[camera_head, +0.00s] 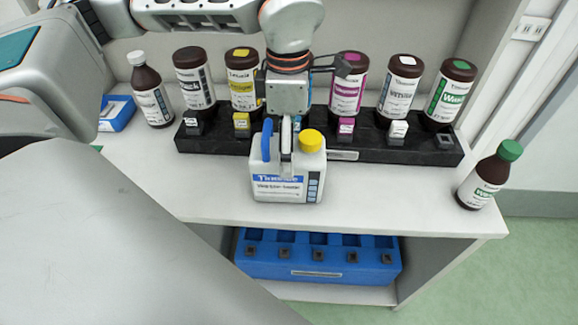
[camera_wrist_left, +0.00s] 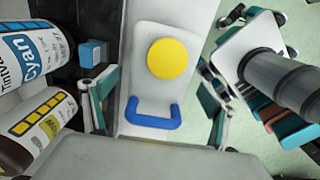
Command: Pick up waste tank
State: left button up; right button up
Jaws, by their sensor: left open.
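The waste tank (camera_head: 288,180) is a white jug with a blue handle and a yellow cap, standing upright on the white shelf (camera_head: 220,195). The left wrist view looks down on the tank (camera_wrist_left: 160,35), with its yellow cap and blue handle facing the camera. My left gripper (camera_head: 287,150) is above and over the tank in the head view, and hides part of its top. In the left wrist view my gripper (camera_wrist_left: 155,105) is open, with one finger on each side of the tank. I cannot tell whether the fingers touch it. My right gripper is not in view.
Several brown ink bottles (camera_head: 346,88) stand upside down in a black rack (camera_head: 230,147) close behind the tank. A brown bottle with a green cap (camera_head: 488,177) stands at the shelf's right end. A blue rack (camera_head: 317,271) sits on the lower shelf.

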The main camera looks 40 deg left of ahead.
pick_arm(q)
notch_tip(320, 180, down, 2)
jog(key=shift+f, duration=0.1)
jog(key=shift+r, duration=0.2)
jog(key=c, duration=2.2)
